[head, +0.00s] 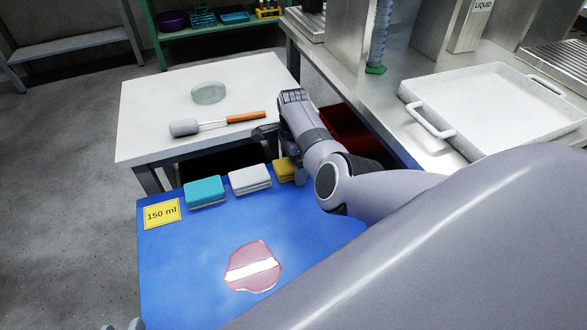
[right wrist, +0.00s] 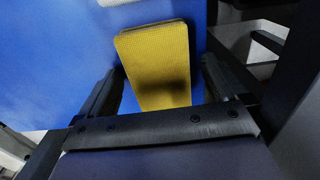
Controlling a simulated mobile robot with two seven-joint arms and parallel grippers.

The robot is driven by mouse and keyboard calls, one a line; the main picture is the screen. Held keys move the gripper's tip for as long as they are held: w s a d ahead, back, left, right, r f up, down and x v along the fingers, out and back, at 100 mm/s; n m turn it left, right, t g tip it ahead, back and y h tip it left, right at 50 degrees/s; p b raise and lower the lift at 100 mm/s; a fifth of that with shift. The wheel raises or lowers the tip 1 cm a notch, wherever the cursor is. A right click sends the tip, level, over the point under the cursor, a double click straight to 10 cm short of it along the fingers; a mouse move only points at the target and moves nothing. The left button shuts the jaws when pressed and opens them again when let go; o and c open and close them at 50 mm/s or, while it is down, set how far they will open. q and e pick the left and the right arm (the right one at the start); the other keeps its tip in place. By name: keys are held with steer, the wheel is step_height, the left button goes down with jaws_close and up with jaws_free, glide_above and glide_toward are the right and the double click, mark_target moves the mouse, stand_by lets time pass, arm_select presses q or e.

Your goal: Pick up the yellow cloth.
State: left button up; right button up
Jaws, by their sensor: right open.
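The yellow cloth (head: 284,169) lies at the back edge of the blue mat, at the right end of a row of folded cloths. My right arm and hand partly cover it in the head view. In the right wrist view the yellow cloth (right wrist: 158,62) lies between the two spread fingers of my right gripper (right wrist: 160,95). The fingers are open, one on each side of it; whether they touch it I cannot tell. My left gripper is not clearly seen; only a small grey part shows at the bottom left edge of the head view.
A teal cloth (head: 205,192) and a white cloth (head: 250,179) lie left of the yellow one. A pink spill (head: 240,257) is on the blue mat (head: 185,260). A white tray (head: 480,105) is at right.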

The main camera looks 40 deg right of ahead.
steer(key=c, duration=1.1)
arm_select(q)
steer(key=shift+r, duration=0.1)
arm_select(e)
steer(key=shift+o, duration=0.2)
steer(key=shift+r, duration=0.2)
steer(key=shift+r, duration=0.2)
step_height(320, 180, up, 6)
steer(key=p, duration=0.3)
steer(key=shift+r+p, duration=0.15)
steer(key=shift+p, duration=0.25)
arm_select(q)
steer(key=shift+s+a+f+n+g+y+p, duration=0.15)
steer(key=shift+s+a+y+p, duration=0.25)
steer(key=shift+a+p, duration=0.4)
steer(key=shift+s+a+f+n+g+y+p, duration=0.1)
steer(key=shift+s+a+f+g+y+p, duration=0.1)
steer(key=shift+s+a+y+p, duration=0.55)
steer(key=shift+s+a+f+n+g+h+p, duration=0.15)
steer(key=shift+a+p, duration=0.3)
steer(key=shift+a, duration=0.65)
arm_select(e)
step_height(320, 180, up, 13)
arm_select(q)
steer(key=shift+w, duration=0.1)
